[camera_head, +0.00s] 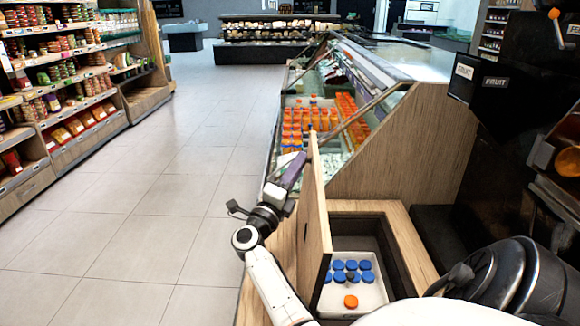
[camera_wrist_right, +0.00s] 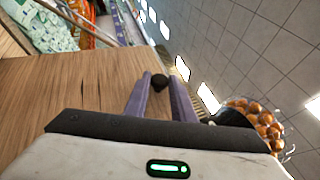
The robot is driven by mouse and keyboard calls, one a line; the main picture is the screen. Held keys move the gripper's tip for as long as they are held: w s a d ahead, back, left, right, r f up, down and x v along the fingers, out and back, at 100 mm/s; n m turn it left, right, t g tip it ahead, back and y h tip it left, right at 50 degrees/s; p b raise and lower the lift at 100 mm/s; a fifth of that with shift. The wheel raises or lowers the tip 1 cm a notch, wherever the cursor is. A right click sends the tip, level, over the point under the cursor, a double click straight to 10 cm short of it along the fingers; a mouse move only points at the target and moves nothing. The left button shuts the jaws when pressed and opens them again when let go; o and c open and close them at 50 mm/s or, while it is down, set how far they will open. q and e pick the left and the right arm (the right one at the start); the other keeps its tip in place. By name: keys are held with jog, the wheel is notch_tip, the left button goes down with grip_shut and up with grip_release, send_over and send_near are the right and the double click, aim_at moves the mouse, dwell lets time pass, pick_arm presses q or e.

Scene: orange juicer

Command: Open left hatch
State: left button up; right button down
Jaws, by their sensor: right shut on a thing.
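The left hatch (camera_head: 316,225) is a wooden panel standing raised, nearly upright, beside an open compartment (camera_head: 362,288) in the wooden counter. In the compartment, a white bin holds several blue-capped bottles (camera_head: 352,265) and one with an orange cap (camera_head: 351,301). My right gripper (camera_head: 293,170) is at the upper part of the panel, on its left side. In the right wrist view its purple fingers (camera_wrist_right: 161,85) are closed around a small black knob (camera_wrist_right: 182,69) beside the wooden surface (camera_wrist_right: 75,95). My left gripper is not in view.
A chilled display case with orange bottles (camera_head: 315,118) stands behind the hatch. The dark juicer (camera_head: 525,85) with "FRUIT" labels is at the right. Stocked shelves (camera_head: 60,90) line the far left. The tiled floor (camera_head: 165,190) between is clear.

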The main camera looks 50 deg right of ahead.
jog(key=shift+w, duration=0.1)
dwell(0.3)
jog(key=c, duration=1.5)
grip_release()
jog(key=shift+c, duration=0.2)
jog(key=shift+a, duration=0.1)
jog(key=b+v, duration=0.2)
jog(key=v, duration=0.8)
jog(key=shift+a, duration=0.1)
